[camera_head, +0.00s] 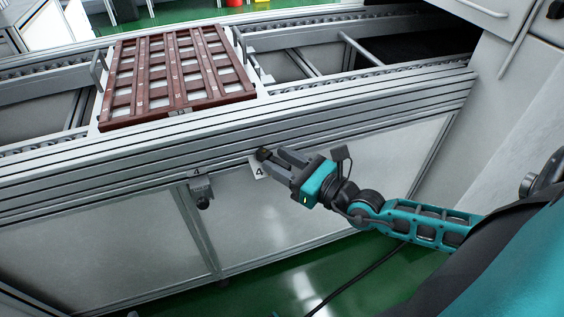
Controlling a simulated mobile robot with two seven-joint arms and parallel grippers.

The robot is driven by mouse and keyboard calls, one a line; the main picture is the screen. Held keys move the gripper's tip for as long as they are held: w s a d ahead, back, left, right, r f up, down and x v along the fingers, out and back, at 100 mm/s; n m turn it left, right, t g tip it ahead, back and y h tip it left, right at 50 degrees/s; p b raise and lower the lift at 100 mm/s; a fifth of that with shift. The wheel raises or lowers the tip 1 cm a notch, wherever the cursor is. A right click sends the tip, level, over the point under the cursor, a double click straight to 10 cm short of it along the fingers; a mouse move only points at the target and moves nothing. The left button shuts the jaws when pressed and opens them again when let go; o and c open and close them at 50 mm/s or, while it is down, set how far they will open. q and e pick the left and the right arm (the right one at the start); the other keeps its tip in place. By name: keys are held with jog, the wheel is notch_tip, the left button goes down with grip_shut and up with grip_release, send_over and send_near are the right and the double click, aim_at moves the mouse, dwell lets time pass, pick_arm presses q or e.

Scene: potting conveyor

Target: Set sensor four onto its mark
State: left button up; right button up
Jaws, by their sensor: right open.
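My right gripper (272,157) is open, in front of the conveyor's side rail. A white tag marked 4 (258,172) shows just below its fingertips, partly covered by the fingers. A small dark piece is at the fingertips; I cannot tell whether it is part of the gripper. A small grey block with a dark round end (201,191), which looks like a sensor, is on the lower edge of the rail, left of the gripper and apart from it. A figure 4 (198,171) shows just above this block. My left gripper is out of view.
A brown slatted tray (140,107) sits on the conveyor (330,97), at the upper left. Pale metal panels (110,224) close the side below the rail. A grey cabinet (520,110) stands at the right.

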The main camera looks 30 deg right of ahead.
grip_shut()
dwell(0.4)
